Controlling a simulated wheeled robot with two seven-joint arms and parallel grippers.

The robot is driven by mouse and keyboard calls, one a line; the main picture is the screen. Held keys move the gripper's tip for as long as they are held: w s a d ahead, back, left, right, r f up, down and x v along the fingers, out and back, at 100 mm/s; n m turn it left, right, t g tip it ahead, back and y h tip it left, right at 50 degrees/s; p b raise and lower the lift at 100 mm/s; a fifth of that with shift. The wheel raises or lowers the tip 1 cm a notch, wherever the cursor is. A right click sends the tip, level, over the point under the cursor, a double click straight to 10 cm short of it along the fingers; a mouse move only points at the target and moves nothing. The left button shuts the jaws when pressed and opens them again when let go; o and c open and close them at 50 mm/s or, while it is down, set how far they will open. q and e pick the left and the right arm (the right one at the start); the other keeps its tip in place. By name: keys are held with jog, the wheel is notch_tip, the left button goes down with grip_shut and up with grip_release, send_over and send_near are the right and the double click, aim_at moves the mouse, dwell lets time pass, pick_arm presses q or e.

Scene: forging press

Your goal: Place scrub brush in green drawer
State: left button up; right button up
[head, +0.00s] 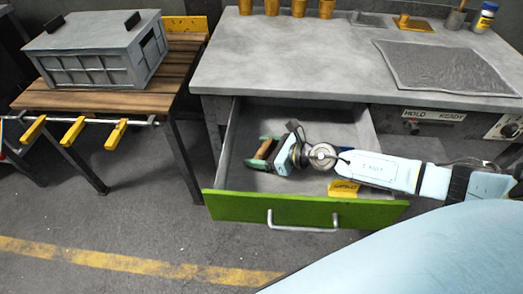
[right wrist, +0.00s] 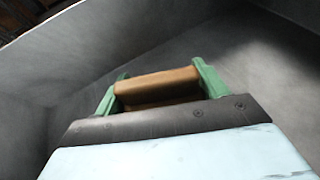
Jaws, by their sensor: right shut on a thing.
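The green drawer (head: 240,207) under the grey workbench is pulled open. Its front is green with a metal handle, and its inside is grey. My right gripper (head: 263,151) reaches in from the right and is inside the drawer's outline, toward its left side. It is shut on the scrub brush (head: 264,148), whose brown wooden body shows between the fingers. In the right wrist view the brush (right wrist: 157,83) lies crosswise between the two green fingertips (right wrist: 156,86), with grey drawer walls around. Its bristles are hidden. I cannot tell whether it touches the drawer floor. My left gripper is not in view.
A yellow box (head: 344,188) lies in the drawer near its front, below my right arm. The benchtop (head: 300,50) carries a grey mat (head: 445,68) and several yellow cups at the back. A wooden table (head: 100,96) with a grey metal box (head: 100,50) stands left.

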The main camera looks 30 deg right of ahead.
aim_at(269, 153)
jog(key=shift+f, duration=0.1)
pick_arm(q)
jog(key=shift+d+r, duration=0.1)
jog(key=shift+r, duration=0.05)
pick_arm(e)
jog(key=o, duration=1)
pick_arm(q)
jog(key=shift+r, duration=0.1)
pick_arm(e)
jog(key=shift+r, duration=0.2)
jog(key=v, duration=0.2)
jog(key=shift+s+d, duration=0.2)
jog(key=shift+s, duration=0.1)
jog(key=v, duration=0.4)
jog(key=shift+f, duration=0.1)
jog(key=b+v, duration=0.3)
jog(key=v, duration=0.2)
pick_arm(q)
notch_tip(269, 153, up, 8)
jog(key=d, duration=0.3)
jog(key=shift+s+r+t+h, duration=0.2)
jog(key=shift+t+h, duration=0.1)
pick_arm(e)
jog(key=shift+s+r, duration=0.1)
jog(key=shift+r, duration=0.1)
jog(key=shift+d, duration=0.1)
